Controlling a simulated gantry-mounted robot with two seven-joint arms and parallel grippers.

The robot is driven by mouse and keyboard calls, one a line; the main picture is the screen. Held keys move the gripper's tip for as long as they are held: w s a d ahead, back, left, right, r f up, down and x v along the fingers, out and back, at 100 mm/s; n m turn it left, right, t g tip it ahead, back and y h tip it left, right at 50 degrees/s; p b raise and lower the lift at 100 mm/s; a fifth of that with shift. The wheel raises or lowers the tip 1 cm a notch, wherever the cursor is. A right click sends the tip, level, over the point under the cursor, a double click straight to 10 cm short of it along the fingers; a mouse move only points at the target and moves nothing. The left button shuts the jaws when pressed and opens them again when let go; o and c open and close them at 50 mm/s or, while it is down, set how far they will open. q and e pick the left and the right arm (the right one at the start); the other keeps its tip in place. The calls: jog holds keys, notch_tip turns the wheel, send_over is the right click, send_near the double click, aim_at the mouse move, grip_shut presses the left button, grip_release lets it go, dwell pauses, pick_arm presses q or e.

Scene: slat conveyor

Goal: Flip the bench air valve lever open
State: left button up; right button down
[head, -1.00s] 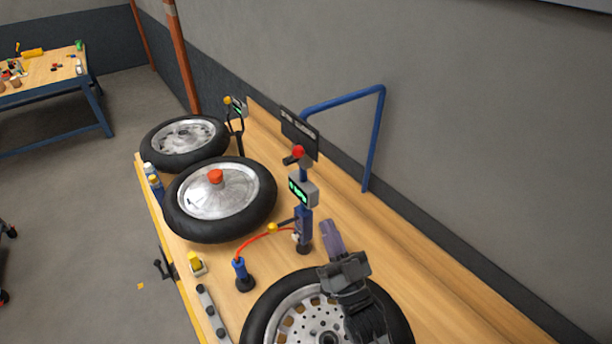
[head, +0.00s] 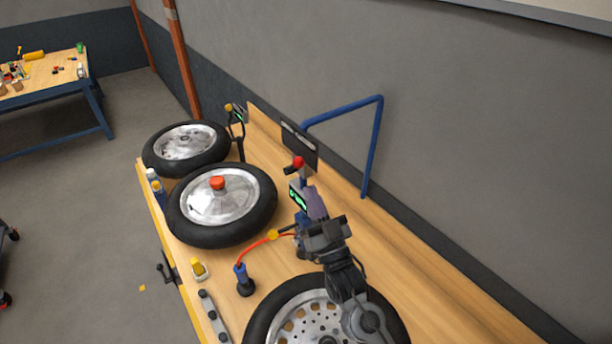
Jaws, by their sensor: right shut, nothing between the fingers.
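The bench air valve post (head: 300,224) stands on the bench, with a green-lit display (head: 298,196) on it. A red knob (head: 298,162) with a short dark stub tops the post. A dark rod with a yellow ball end (head: 273,235) sticks out to the left, lower down; I cannot tell for sure which of these is the valve lever. My right gripper (head: 314,198) is shut and empty. Its purple fingers overlap the display's right side and hide part of the post; contact cannot be told. My left gripper is not in view.
Another wheel with a red cap (head: 262,215) lies left of the post. A red hose (head: 256,244) runs to a blue-handled tool (head: 241,274). A blue tube frame (head: 371,150) stands behind.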

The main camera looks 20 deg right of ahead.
aim_at(294, 167)
jog(key=shift+p+x, duration=0.55)
jog(key=shift+x, duration=1.55)
jog(key=shift+r, duration=0.15)
